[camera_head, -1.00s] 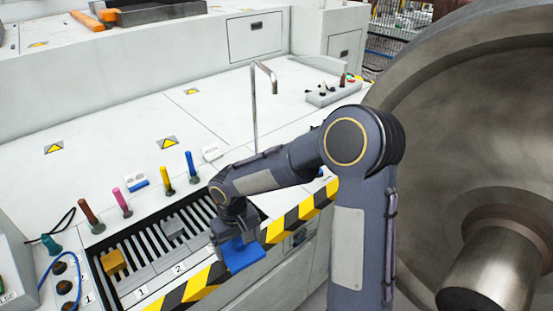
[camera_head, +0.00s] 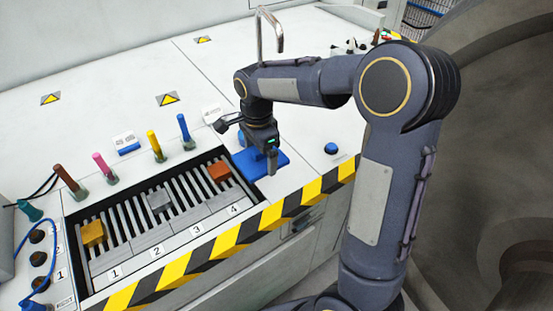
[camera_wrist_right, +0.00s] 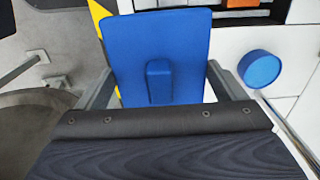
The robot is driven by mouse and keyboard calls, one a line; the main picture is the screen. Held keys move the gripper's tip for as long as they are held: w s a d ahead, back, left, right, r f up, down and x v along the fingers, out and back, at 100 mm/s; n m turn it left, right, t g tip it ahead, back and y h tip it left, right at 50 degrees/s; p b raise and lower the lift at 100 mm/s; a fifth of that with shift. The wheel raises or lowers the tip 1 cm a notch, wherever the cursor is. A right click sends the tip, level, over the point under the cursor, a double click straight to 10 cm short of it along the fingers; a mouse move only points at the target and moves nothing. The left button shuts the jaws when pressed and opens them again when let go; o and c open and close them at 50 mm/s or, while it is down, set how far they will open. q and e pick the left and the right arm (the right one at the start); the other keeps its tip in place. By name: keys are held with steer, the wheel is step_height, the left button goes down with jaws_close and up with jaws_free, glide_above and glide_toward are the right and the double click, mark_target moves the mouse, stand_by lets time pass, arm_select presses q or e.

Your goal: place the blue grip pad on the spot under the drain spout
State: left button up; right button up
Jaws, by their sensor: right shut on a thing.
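My right gripper (camera_head: 268,158) is shut on the blue grip pad (camera_head: 280,161), a flat blue plate with a raised block. The pad is over the white bench top, just right of the slotted tray; I cannot tell if it touches the bench. In the right wrist view the pad (camera_wrist_right: 158,35) shows between the two fingers of the gripper (camera_wrist_right: 160,88). The drain spout (camera_head: 279,35) is a thin metal pipe bent over at the top, behind my right forearm. The forearm hides its lower part, and I cannot make out the spot under it. My left gripper is not in view.
The slotted tray (camera_head: 130,262) holds yellow, grey and orange blocks. Several coloured pegs stand behind it. A round blue knob (camera_head: 331,148) is right of the pad. A striped edge (camera_head: 235,238) runs along the front. The large wheel (camera_head: 490,150) fills the right side.

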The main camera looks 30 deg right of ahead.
steer(key=w+d, duration=0.1)
steer(key=d+f, duration=0.1)
steer(key=w+d+f, duration=0.1)
steer(key=d, duration=0.1)
steer(key=shift+w, duration=0.3)
steer(key=w+d+f, duration=0.1)
steer(key=d+f, duration=0.1)
steer(key=f, duration=0.1)
steer(key=w+d+f, duration=0.1)
steer(key=f, duration=0.1)
steer(key=shift+w+d+f+p, duration=0.15)
steer(key=shift+w+d+p, duration=0.15)
steer(key=shift+w, duration=0.05)
steer(key=shift+w+d+f, duration=0.1)
steer(key=shift+f, duration=0.1)
step_height(320, 180, down, 4)
steer(key=shift+w+d+r, duration=0.15)
